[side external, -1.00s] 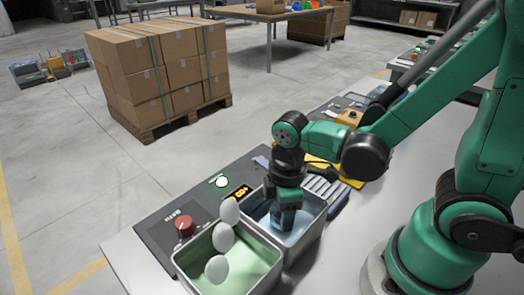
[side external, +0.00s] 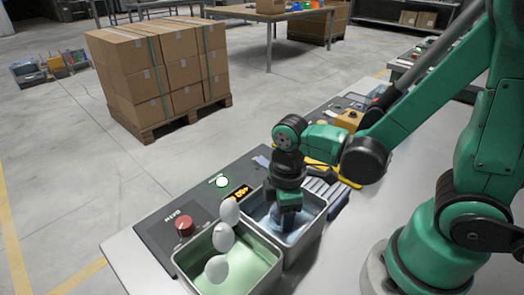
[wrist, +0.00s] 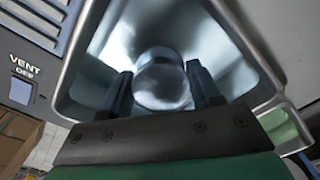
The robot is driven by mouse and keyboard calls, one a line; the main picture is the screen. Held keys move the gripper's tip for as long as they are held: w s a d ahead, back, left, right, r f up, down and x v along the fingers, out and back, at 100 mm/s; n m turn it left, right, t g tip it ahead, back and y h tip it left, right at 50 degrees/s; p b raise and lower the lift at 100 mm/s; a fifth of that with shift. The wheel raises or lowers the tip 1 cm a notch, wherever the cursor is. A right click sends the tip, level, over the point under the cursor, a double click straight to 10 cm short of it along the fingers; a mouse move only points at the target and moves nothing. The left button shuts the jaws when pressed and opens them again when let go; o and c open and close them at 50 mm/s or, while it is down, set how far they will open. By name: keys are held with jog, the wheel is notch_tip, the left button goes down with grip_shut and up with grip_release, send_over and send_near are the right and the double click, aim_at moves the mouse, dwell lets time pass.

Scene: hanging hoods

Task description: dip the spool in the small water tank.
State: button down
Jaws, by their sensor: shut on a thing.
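The small water tank (side external: 322,222) is a grey metal basin with bluish contents, beside a tank with a green inside. My gripper (side external: 288,213) points down into it, its fingers below rim level. In the wrist view the two dark fingers of my gripper (wrist: 162,92) are on either side of a rounded, shiny, glassy-looking thing, which I take to be the spool (wrist: 160,75). The tank's metal walls (wrist: 85,70) surround it there. In the side view the spool is hidden by my gripper and the tank, so I cannot tell how deep it is.
The green-lined tank (side external: 250,268) adjoins on the left, with several white egg-shaped things (side external: 217,268) at it. A control panel (side external: 160,225) with a red knob (side external: 184,226) and lit green button (side external: 222,182) lies behind. A ribbed grey vent (side external: 326,189) is to the right.

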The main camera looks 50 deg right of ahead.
jog(key=shift+r, duration=0.35)
dwell(1.1)
jog(key=shift+r, duration=4.15)
